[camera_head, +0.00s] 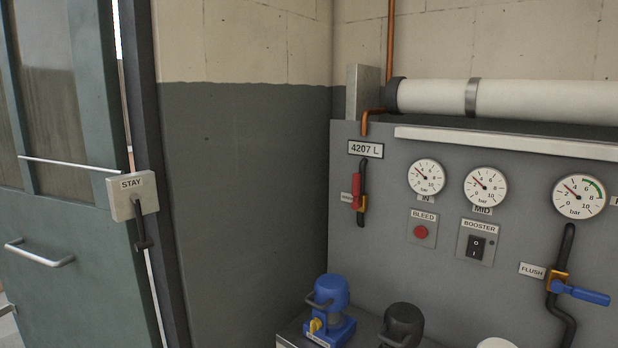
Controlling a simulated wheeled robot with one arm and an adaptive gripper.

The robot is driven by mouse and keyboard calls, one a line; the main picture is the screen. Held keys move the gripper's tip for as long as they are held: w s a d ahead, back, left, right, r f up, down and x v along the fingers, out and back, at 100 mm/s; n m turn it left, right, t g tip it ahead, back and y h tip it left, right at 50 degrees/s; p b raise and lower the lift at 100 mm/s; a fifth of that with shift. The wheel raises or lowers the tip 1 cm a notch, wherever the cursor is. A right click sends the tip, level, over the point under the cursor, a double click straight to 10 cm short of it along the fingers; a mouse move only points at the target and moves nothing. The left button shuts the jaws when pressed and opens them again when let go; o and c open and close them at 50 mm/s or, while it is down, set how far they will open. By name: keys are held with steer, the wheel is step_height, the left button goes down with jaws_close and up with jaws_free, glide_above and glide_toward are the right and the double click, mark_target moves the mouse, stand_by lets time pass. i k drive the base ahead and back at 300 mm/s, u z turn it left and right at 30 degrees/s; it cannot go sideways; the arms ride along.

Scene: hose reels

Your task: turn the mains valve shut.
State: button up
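The valve with the red lever (356,190) sits on a short black hose at the left of the grey panel (400,270). Its lever stands upright, in line with the hose, above a brass body (362,204). A small label (346,197) beside it looks like MAINS, but it is partly covered and too small to read surely. A second valve, labelled FLUSH (532,270), has a blue lever (585,295) lying across its black hose, pointing right. My gripper is not in view.
Round gauges (426,177) line the panel above a red BLEED button (421,232) and a BOOSTER switch (476,247). A blue pump-like unit (331,305) and a black one (402,325) stand below. A green door (75,260) with a STAY box (133,195) is at left.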

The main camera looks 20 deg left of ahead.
mark_target(357, 176)
steer(key=u, duration=0.85)
steer(key=i, duration=0.85)
steer(key=u, duration=1.3)
steer(key=i, duration=0.2)
steer(key=u, duration=0.1)
